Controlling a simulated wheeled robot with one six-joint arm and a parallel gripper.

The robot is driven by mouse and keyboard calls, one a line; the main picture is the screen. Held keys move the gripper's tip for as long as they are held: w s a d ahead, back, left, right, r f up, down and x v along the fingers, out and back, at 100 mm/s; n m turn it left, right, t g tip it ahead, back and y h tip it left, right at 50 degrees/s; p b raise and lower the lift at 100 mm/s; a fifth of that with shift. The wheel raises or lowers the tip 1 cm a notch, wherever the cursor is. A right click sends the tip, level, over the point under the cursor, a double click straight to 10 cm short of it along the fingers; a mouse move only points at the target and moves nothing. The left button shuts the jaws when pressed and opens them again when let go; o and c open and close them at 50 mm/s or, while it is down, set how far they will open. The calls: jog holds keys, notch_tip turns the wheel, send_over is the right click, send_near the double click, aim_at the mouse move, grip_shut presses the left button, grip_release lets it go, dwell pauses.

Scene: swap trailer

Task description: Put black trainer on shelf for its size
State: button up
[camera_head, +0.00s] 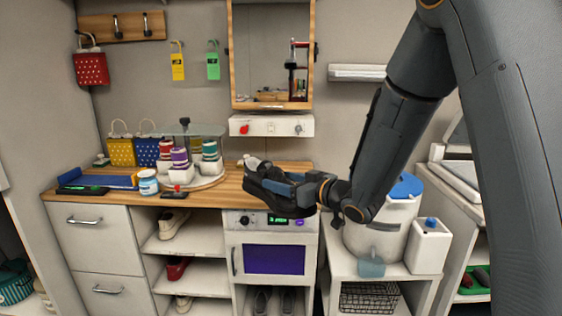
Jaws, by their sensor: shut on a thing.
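My gripper (296,188) is shut on the black trainer (268,196) and holds it in the air in front of the wooden counter's right part, above the oven front. The trainer is dark with a thick sole; the fingers hide part of it. An open shelf unit (201,239) stands below the counter, left of the trainer. Its top compartment holds a cream shoe (172,222), the middle one a red shoe (177,268), and the bottom one a pale shoe (183,303). Size labels on the shelves cannot be made out.
The counter (212,196) carries a round tray of spools, a jar (149,183) and gift bags. Below it is an oven (274,259) with grey shoes (262,301) underneath. A large white pot (385,235) and a white canister (428,246) stand to the right.

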jog(key=shift+w+f, duration=0.1)
jog(key=shift+w, duration=0.15)
jog(key=s+d+f+m+t+h, duration=0.1)
jog(key=s+d+f+m+h, duration=0.1)
jog(key=d+f, duration=0.4)
jog(key=s+d+f+m+t+h, duration=0.1)
jog(key=s+d+f+m+h, duration=0.2)
jog(key=f, duration=0.9)
jog(key=s+d+f+m+t+h, duration=0.2)
jog(key=d+f+h, duration=0.4)
jog(key=d+f, duration=0.3)
jog(key=shift+s+d+f+m, duration=0.3)
jog(key=shift+s+d+m, duration=0.15)
jog(key=shift+m, duration=0.25)
jog(key=s, duration=0.1)
jog(key=s+r, duration=0.1)
jog(key=s, duration=0.1)
jog(key=s+r, duration=0.1)
jog(key=s, duration=0.1)
jog(key=shift+s+d+r, duration=0.1)
jog(key=shift+d+r, duration=0.05)
jog(key=shift+s, duration=0.15)
